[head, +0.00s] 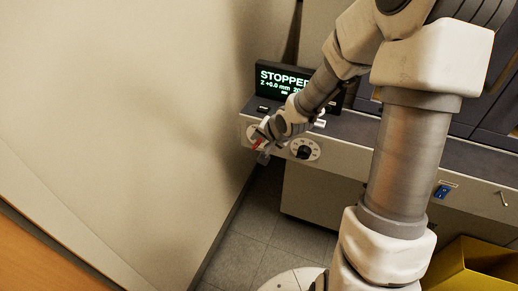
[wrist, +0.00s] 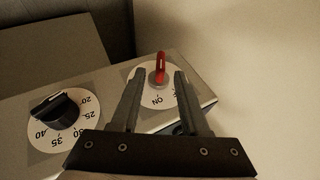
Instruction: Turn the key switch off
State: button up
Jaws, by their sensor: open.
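The key switch has a red handle (wrist: 160,65) on a round pale plate (wrist: 146,78) at the end of the front panel. In the wrist view the handle points up, and the word ON shows upside down on the plate below it. Other marking on the right of the plate is partly hidden by a finger. My gripper (wrist: 159,75) is open, with one finger on each side of the handle in the picture; I cannot tell whether either touches it. In the head view my gripper (head: 262,150) is at the panel's left end, where a bit of red (head: 257,142) shows.
A black dial knob (wrist: 55,108) with a numbered scale sits beside the switch; the knob also shows in the head view (head: 304,152). A display (head: 285,82) reads STOPPED. A blue rocker switch (head: 442,191) and a yellow bin (head: 470,266) are to the right. A wall (head: 130,120) stands close on the left.

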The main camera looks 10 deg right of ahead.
aim_at(259, 142)
jog(key=shift+b+x, duration=0.45)
jog(key=shift+x, duration=1.05)
grip_shut()
